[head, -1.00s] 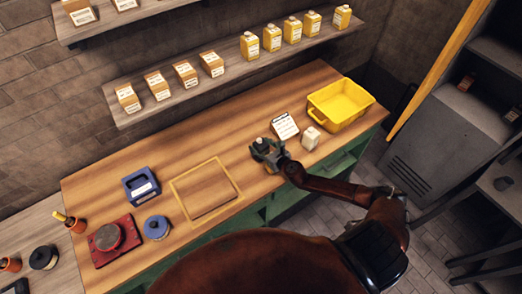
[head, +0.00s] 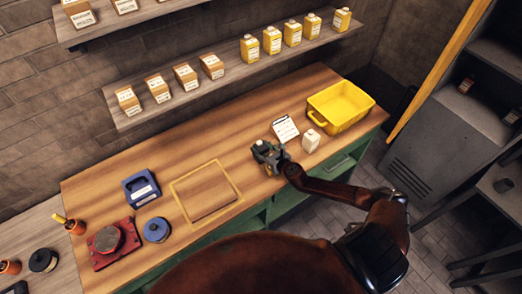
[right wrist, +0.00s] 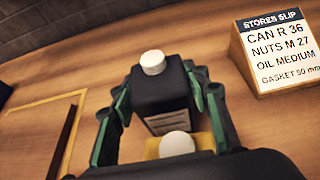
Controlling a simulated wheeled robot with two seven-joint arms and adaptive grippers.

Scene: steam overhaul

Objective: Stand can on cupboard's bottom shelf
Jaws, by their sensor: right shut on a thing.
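A dark can with a white cap (right wrist: 152,92) stands between the green fingers of my right gripper (right wrist: 158,100), which is shut on it. In the head view my right gripper (head: 267,155) is over the wooden bench, left of the stores slip. It is not clear whether the can touches the bench. A pale round thing (right wrist: 177,143) and a yellow patch show at the near side of the can; I cannot tell what they are. A grey metal cupboard (head: 425,150) stands at the far right, partly cut off; its bottom shelf is not clearly visible. My left gripper is not in view.
The stores slip (head: 285,129), a small white container (head: 311,141) and a yellow tub (head: 341,106) sit right of the gripper. A yellow outlined square (head: 206,190) and a blue box (head: 141,187) lie left.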

